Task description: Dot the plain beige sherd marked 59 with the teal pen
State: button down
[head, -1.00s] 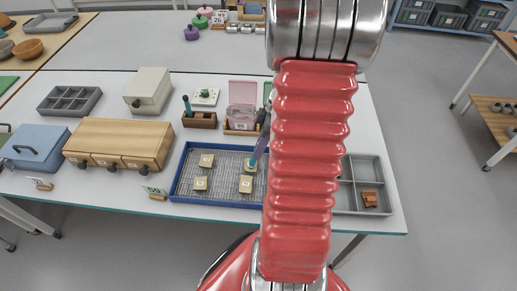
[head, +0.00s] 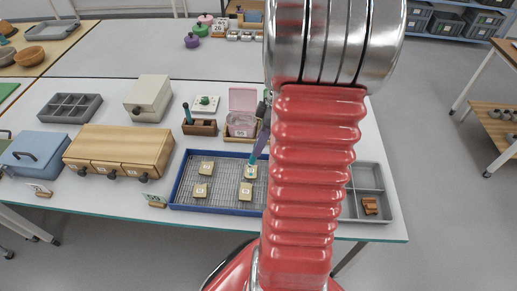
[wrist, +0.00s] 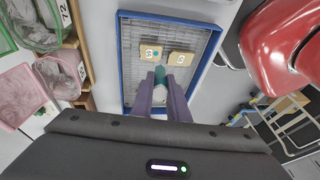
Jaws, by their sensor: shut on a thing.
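My gripper (wrist: 167,88) has purple fingers shut on the teal pen (wrist: 160,75); in the head view the pen (head: 252,165) points down at the far right sherd (head: 249,173) in the blue tray (head: 178,186). Two beige sherds show ahead of the fingers in the wrist view. The left one (wrist: 146,55) has a number label and a round teal dot beside it. The right one (wrist: 182,58) has a label and no teal visible. The labels are too small to read surely. Whether the pen tip touches the sherd cannot be told.
Two more beige sherds (head: 206,168) (head: 200,191) lie at the tray's left, and one (head: 245,191) at its near right. A pen stand (head: 200,127) and pink box (head: 242,103) stand behind the tray. A grey divided tray (head: 368,176) lies right of my arm.

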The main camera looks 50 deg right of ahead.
jog(key=shift+r, duration=0.9)
